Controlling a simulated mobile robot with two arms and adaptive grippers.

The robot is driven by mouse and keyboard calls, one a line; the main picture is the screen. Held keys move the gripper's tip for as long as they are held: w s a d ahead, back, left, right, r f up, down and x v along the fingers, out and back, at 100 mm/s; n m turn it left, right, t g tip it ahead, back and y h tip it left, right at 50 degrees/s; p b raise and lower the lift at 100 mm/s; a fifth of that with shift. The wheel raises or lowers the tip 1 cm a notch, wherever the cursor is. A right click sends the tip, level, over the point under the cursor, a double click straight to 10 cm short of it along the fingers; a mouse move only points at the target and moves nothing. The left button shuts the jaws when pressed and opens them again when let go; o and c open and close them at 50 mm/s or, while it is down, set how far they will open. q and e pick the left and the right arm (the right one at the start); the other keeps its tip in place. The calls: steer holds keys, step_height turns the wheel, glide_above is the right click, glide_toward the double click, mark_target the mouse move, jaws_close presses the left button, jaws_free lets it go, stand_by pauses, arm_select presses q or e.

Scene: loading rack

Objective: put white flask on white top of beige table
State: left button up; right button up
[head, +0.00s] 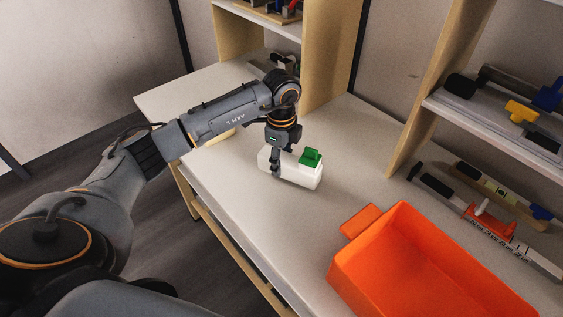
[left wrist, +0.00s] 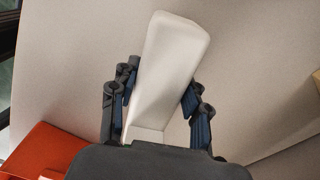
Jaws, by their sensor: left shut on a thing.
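The white flask (head: 305,174) with a green cap (head: 311,157) lies lengthwise at the white top (head: 350,130) of the beige table. Its underside is at or very close to the surface; I cannot tell if it touches. My left gripper (head: 276,170) comes down from above and is shut on the flask's body. In the left wrist view the flask (left wrist: 170,70) is between the two fingers (left wrist: 158,105), its far end pointing up the picture; the cap is hidden there. My right gripper is not in view.
An orange crate (head: 345,280) stands on the table at the lower right. Behind it are tools, including an orange and grey one (head: 490,222). Shelves (head: 440,105) with more tools rise at the back right. The table top around the flask is clear.

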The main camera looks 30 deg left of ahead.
arm_select(q)
steer(key=shift+f, duration=0.9)
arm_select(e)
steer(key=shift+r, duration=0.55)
arm_select(q)
steer(key=shift+f, duration=0.15)
steer(key=o, duration=1.3)
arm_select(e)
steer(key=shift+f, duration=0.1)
